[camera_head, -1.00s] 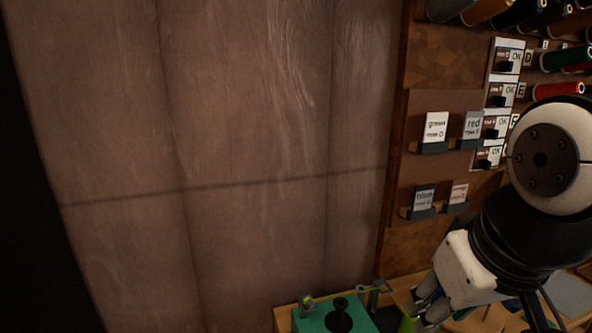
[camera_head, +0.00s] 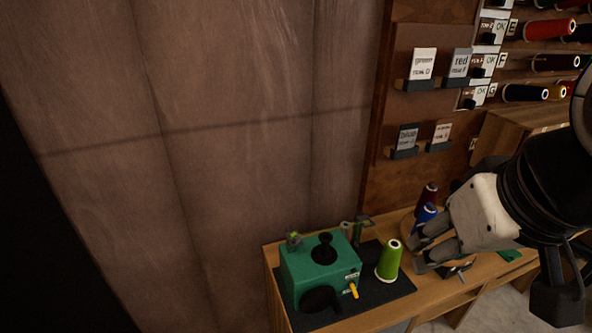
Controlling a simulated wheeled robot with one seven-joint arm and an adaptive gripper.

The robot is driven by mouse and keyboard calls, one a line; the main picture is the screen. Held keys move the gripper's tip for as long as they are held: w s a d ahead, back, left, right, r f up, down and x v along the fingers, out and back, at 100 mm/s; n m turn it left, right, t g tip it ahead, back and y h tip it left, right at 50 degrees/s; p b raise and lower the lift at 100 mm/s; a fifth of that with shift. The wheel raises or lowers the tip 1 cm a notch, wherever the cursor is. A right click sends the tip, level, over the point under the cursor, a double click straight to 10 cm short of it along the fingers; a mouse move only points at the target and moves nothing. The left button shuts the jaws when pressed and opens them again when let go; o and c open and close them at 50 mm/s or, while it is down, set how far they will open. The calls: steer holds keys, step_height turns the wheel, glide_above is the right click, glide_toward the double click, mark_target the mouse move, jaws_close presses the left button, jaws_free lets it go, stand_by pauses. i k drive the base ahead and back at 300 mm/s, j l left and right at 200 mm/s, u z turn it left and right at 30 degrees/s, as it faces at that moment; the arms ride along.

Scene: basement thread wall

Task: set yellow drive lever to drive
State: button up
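The yellow drive lever (camera_head: 353,291) sticks out from the front right side of a green machine (camera_head: 305,270). Small markings beside the lever are too small to read. The machine has a black spindle on top and a black round part on its front, and stands on a dark mat (camera_head: 397,287) on the wooden bench. My gripper (camera_head: 416,253) is to the right of the machine and lever, apart from them, with its grey fingers spread. I see nothing held between the fingers.
A green thread spool (camera_head: 389,260) stands on the mat between the machine and my gripper. Blue (camera_head: 425,214) and dark red (camera_head: 428,195) spools stand behind my gripper. A thread rack with cards (camera_head: 420,64) is on the wall. The bench (camera_head: 272,262) ends at the left.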

mark_target(353, 290)
steer(key=l+u, duration=0.15)
steer(key=u, duration=0.2)
steer(key=l+u, duration=0.3)
steer(key=u, duration=0.35)
steer(key=k+l+u, duration=0.1)
steer(key=l, duration=0.3)
steer(key=k+l+u, duration=0.1)
steer(key=l, duration=0.3)
steer(key=k+l+u, duration=0.1)
steer(key=l, duration=0.25)
steer(key=k+l+u, duration=0.15)
steer(key=l, duration=0.2)
steer(key=k+l+u, duration=0.1)
steer(key=l, duration=0.25)
steer(key=k+l, duration=0.35)
steer(key=k, duration=0.6)
